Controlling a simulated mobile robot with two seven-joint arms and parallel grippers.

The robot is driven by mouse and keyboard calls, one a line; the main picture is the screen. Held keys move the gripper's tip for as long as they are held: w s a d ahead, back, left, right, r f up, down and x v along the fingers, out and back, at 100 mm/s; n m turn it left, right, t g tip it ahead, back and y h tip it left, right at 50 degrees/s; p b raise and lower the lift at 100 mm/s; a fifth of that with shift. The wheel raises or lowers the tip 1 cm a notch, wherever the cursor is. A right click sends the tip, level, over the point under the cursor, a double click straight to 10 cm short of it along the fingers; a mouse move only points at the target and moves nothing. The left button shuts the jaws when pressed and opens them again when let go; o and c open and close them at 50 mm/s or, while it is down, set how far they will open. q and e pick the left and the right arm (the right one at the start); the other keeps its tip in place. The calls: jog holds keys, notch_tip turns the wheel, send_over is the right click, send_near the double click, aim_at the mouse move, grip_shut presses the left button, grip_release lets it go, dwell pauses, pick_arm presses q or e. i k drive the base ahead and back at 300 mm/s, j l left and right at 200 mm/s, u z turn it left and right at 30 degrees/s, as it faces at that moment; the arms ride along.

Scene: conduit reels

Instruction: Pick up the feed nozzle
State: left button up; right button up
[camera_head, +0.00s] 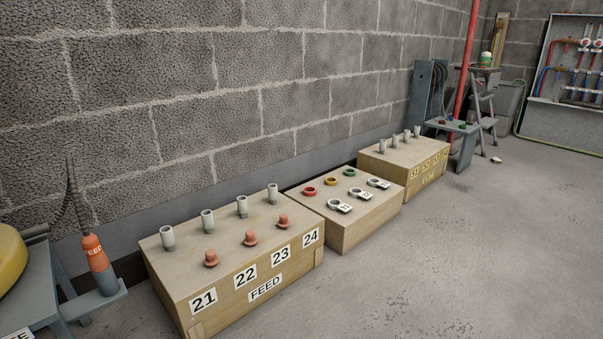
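The feed nozzle (97,264) stands at the far left, on a grey bracket beside a grey stand. It has an orange sleeve lettered in white, a grey lower part and a dark thin tip rising above it. It looks nearly upright with a slight tilt. Neither of my grippers is in view.
A wooden box marked FEED (265,288), with grey tubes and orange plugs, stands right of the nozzle. A box with coloured rings (345,235) and a third box (420,178) follow along the block wall. A yellow round object (10,258) is at the left edge.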

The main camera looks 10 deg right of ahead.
aim_at(98, 262)
jog(key=i+u, duration=0.4)
jog(key=i+l+u, duration=0.1)
jog(key=u, duration=0.35)
jog(key=i+l+u, duration=0.25)
jog(key=u, duration=0.15)
jog(key=i+l+u, duration=0.3)
jog(key=u, duration=0.15)
jog(key=i+l+u, duration=0.25)
jog(key=l+u, duration=0.15)
